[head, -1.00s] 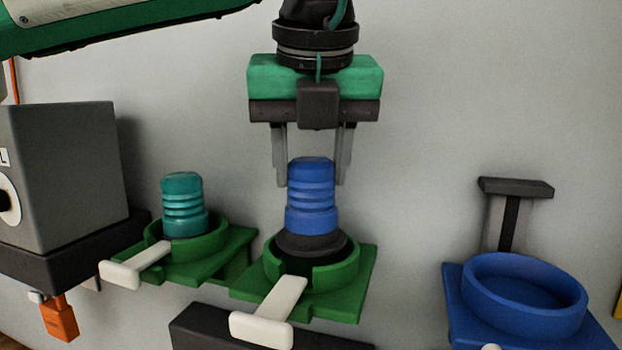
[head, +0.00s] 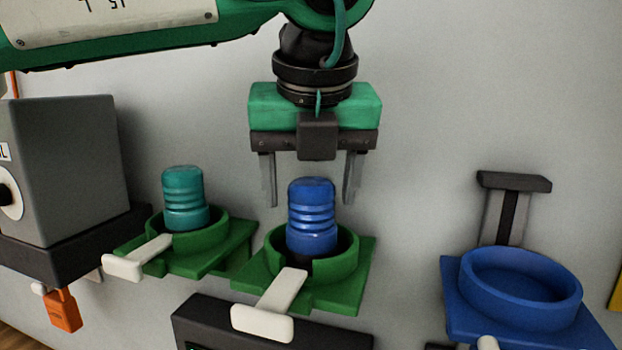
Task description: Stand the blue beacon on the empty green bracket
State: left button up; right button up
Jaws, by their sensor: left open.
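The blue beacon (head: 312,215) stands upright inside the ring of the middle green bracket (head: 345,290). Its dark base is mostly hidden by the ring's wall. My left gripper (head: 311,190) is open above the beacon, its two fingers spread to either side of the beacon's top with gaps between. A teal beacon (head: 183,200) stands in the other green bracket (head: 222,260) to the left. My right gripper is not in view.
A blue bracket (head: 515,318) with an empty ring is on the wall at the right. A grey box (head: 70,170) sits on a dark shelf at the left, with an orange padlock (head: 64,311) below. White handles stick out in front of both green brackets.

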pick_arm(q)
jog(key=shift+r, duration=0.1)
jog(key=shift+r, duration=0.1)
jog(key=b+v, duration=0.4)
jog(key=v, duration=0.8)
